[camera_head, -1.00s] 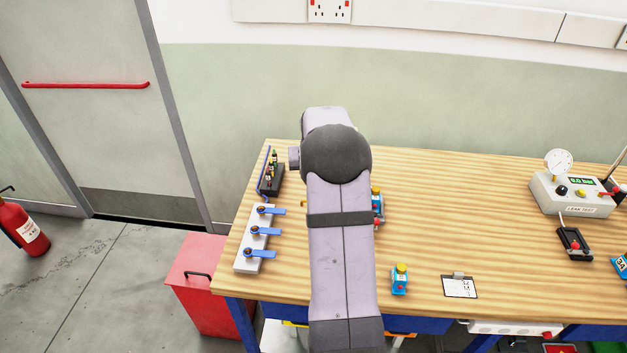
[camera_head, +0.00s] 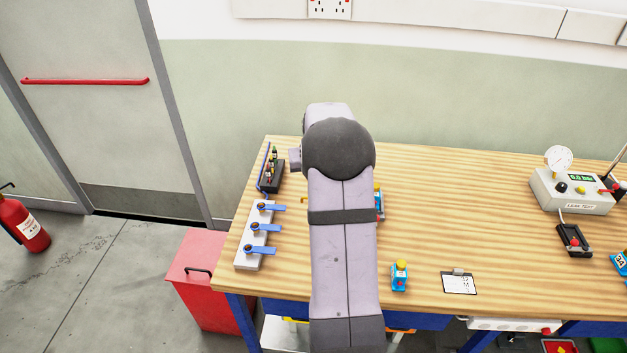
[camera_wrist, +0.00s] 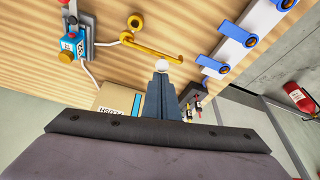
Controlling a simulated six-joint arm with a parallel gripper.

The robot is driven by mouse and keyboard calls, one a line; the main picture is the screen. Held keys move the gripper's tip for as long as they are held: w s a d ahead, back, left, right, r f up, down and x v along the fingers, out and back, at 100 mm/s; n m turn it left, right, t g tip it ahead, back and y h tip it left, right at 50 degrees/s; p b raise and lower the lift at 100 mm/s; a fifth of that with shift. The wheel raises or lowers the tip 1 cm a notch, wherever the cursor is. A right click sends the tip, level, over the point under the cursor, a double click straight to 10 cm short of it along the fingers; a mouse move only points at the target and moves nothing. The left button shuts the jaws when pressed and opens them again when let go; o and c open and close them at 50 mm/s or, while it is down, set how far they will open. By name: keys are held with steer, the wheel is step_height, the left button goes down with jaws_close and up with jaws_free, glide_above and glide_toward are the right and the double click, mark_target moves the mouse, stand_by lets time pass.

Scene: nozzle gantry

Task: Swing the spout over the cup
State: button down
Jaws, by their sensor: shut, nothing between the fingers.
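In the wrist view, a yellow spout-like bar (camera_wrist: 155,49) with a round yellow knob lies above the bench, just beyond my fingertips. My gripper (camera_wrist: 161,75) is shut and empty, its tip close to the bar's middle; I cannot tell whether they touch. A small white round thing shows at the tip; I cannot tell if it is a cup or part of something else. A cream box (camera_wrist: 112,98) marked FLUSH, with a blue stripe, is partly hidden behind my gripper.
A white strip with several blue levers (camera_head: 254,236) stands at the bench's left end, with a dark rack (camera_head: 271,176) behind it. A blue unit with a yellow top (camera_head: 400,277) and a clipboard (camera_head: 459,284) are right of my arm. The leak tester (camera_head: 571,193) is far right.

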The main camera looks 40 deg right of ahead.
steer(key=shift+s+a+n, duration=0.15)
steer(key=shift+a+n, duration=0.05)
steer(key=shift+n, duration=0.2)
steer(key=s+a+n+y+b, duration=0.1)
steer(key=s+n+y+b, duration=0.4)
steer(key=n, duration=1)
steer(key=s+b, duration=0.2)
steer(key=s, duration=0.2)
steer(key=shift+s+a+n+g+b, duration=0.15)
steer(key=shift+n+g+b, duration=0.15)
steer(key=shift+g, duration=0.1)
